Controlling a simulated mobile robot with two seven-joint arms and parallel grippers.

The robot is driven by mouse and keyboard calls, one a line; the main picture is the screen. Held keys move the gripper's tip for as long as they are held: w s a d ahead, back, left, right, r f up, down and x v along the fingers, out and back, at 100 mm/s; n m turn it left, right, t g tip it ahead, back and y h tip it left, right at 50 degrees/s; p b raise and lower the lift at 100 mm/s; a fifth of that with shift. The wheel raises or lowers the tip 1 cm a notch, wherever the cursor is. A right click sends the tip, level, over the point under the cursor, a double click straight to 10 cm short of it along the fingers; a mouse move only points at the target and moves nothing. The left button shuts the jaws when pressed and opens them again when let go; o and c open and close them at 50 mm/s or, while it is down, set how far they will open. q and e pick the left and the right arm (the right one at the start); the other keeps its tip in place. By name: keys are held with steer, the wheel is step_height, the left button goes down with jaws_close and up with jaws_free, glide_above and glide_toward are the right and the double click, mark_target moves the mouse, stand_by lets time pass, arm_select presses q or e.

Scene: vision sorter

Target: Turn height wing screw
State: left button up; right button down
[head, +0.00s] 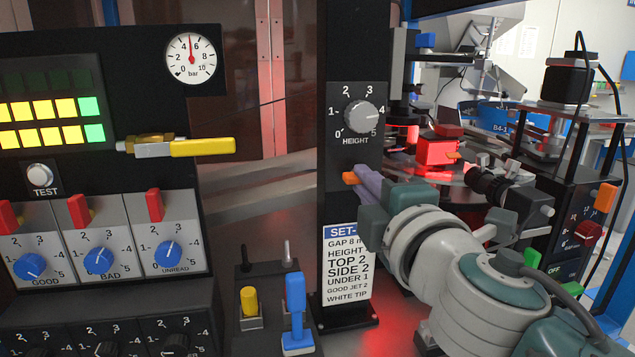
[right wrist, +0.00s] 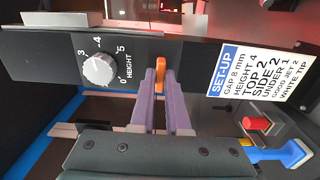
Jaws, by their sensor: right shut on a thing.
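The orange wing screw (head: 349,179) sits on the black post (head: 338,60), below the grey HEIGHT dial (head: 360,117). In the right wrist view the wing screw (right wrist: 159,74) stands upright between the fingertips, and the dial (right wrist: 98,69) is to its left. My right gripper (head: 362,183) has purple fingers and is shut on the wing screw. The fingers hide part of the screw. The dial's scale runs 0 to 5; I cannot read its pointer surely. My left gripper is not in view.
A SET-UP card (head: 347,265) on the post reads "HEIGHT 4" in the right wrist view. A blue lever (head: 295,305) and a yellow button (head: 249,301) stand below left. A yellow-handled valve (head: 200,147) is at left. Red-lit parts (head: 437,151) lie behind my right arm.

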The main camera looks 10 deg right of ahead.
steer(key=shift+m, duration=0.3)
steer(key=m+b, duration=0.1)
steer(key=m, duration=1.6)
stand_by(0.5)
steer(key=c, duration=0.9)
jaws_free()
